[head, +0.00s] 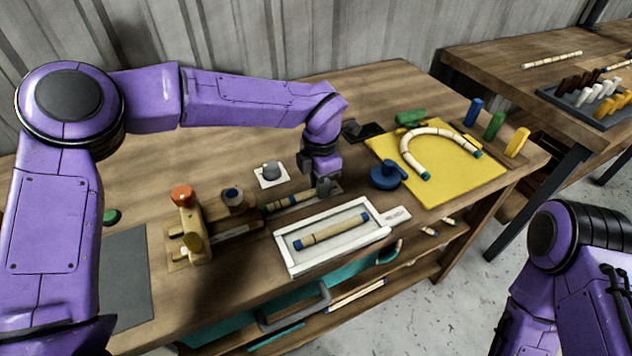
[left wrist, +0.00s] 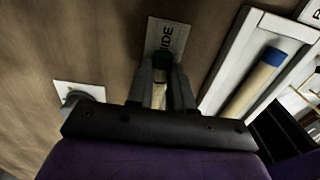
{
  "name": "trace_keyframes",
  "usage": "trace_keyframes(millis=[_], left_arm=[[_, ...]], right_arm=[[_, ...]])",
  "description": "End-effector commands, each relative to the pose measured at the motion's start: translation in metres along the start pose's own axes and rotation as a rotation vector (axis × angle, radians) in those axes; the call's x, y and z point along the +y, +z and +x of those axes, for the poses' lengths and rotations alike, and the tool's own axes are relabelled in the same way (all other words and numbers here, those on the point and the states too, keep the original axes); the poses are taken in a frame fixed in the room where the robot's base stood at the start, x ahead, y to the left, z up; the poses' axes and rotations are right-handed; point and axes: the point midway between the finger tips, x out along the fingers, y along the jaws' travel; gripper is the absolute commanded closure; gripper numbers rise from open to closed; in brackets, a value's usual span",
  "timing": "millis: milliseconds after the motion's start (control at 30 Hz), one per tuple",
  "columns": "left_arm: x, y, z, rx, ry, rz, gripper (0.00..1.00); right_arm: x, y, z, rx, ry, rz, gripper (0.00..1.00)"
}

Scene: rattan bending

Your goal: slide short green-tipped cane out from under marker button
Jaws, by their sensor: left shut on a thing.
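The short cane (head: 292,200) lies on the bench between the wooden fixture and my left gripper, with dark bands along its left part. My left gripper (head: 325,188) is low over the bench and shut on this cane. In the left wrist view the fingers (left wrist: 164,92) close on the cane from both sides, and its dark green tip (left wrist: 163,59) pokes out past them over a grey lettered plate (left wrist: 168,36). A grey round button (head: 271,171) on a white square plate stands behind the cane, apart from it; I cannot tell whether it is the marker button. My right gripper is out of view.
A white tray (head: 287,258) with a blue-tipped cane is in front of the gripper. The wooden fixture (head: 190,232) stands left. A blue knob (head: 386,175) and a yellow board (head: 455,185) with a bent cane are right.

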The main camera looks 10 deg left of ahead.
Motion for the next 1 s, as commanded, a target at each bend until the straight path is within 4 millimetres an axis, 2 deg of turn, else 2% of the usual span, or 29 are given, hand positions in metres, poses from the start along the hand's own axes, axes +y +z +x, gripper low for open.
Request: trace_keyframes(millis=[267,300,400,667,767,867,1000], left_arm=[[0.000,0.001,0.000,0.000,0.000,-0.001,1.00],[0.000,0.001,0.000,0.000,0.000,-0.001,0.76],[0.000,0.001,0.000,0.000,0.000,-0.001,0.49],[0.000,0.001,-0.001,-0.001,0.000,-0.001,0.49],[0.000,0.001,-0.007,-0.002,0.001,-0.001,0.49],[0.000,0.001,-0.024,-0.005,0.002,-0.001,0.49],[0.000,0.001,-0.056,-0.005,0.002,-0.002,0.49]], right_arm=[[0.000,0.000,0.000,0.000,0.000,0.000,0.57],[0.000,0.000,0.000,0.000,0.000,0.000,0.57],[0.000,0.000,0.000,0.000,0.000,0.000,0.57],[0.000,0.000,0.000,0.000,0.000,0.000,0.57],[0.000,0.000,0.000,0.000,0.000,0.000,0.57],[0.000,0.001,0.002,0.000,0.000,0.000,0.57],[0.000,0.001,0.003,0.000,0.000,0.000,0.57]])
